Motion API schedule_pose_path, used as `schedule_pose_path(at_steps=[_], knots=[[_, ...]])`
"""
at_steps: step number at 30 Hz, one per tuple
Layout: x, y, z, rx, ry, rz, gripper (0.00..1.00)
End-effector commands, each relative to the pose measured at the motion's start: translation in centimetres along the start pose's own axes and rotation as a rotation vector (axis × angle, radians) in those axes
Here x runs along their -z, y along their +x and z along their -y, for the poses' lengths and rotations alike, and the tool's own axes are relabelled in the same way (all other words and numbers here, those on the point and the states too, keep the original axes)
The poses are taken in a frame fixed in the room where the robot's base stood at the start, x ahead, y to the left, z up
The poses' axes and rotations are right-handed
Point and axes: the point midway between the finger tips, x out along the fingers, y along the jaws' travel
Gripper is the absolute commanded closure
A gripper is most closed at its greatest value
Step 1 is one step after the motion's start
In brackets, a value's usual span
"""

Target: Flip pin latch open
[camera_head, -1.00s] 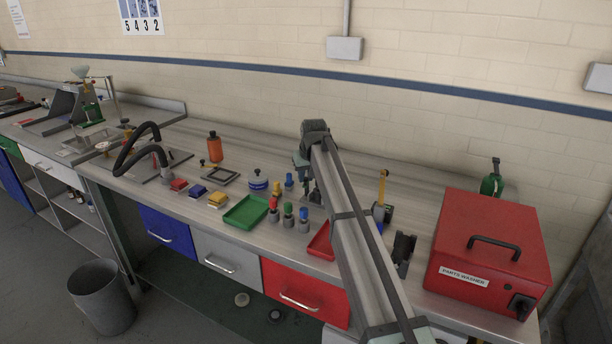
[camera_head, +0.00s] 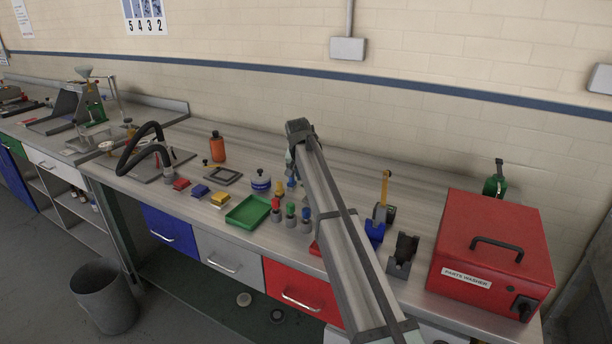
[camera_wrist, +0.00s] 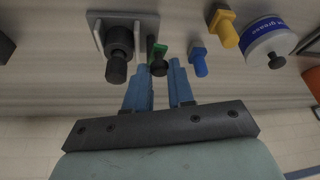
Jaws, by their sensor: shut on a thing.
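In the wrist view my gripper (camera_wrist: 158,66) has its two blue fingers on either side of a small green piece with a dark round knob (camera_wrist: 158,67). The fingers are shut on this piece. Beside it on the left is a grey square plate with a black cylinder and knob (camera_wrist: 118,48). I cannot tell for certain which of these is the pin latch, or whether they are joined. In the head view my arm hides the fingers and the piece.
A blue peg (camera_wrist: 198,62), a yellow peg (camera_wrist: 225,30) and a grease tub (camera_wrist: 267,42) stand close by on the right in the wrist view. A green tray (camera_head: 248,212), several capped bottles (camera_head: 290,213) and a red parts washer (camera_head: 490,240) are on the bench.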

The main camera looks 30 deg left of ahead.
Motion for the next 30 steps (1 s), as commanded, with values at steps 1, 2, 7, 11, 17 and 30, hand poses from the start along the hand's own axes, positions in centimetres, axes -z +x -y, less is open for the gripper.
schedule_pose_path(at_steps=[1,2,7,11,17,30], knots=[[0.19,0.03,0.29,-0.014,0.033,-0.001,1.00],[0.23,0.04,0.35,-0.023,0.054,-0.001,1.00],[0.44,0.11,0.64,-0.066,0.158,-0.001,1.00],[0.54,0.16,0.79,-0.089,0.217,-0.002,1.00],[0.61,0.19,0.94,-0.111,0.270,-0.001,1.00],[0.61,0.20,0.98,-0.118,0.289,-0.001,1.00]])
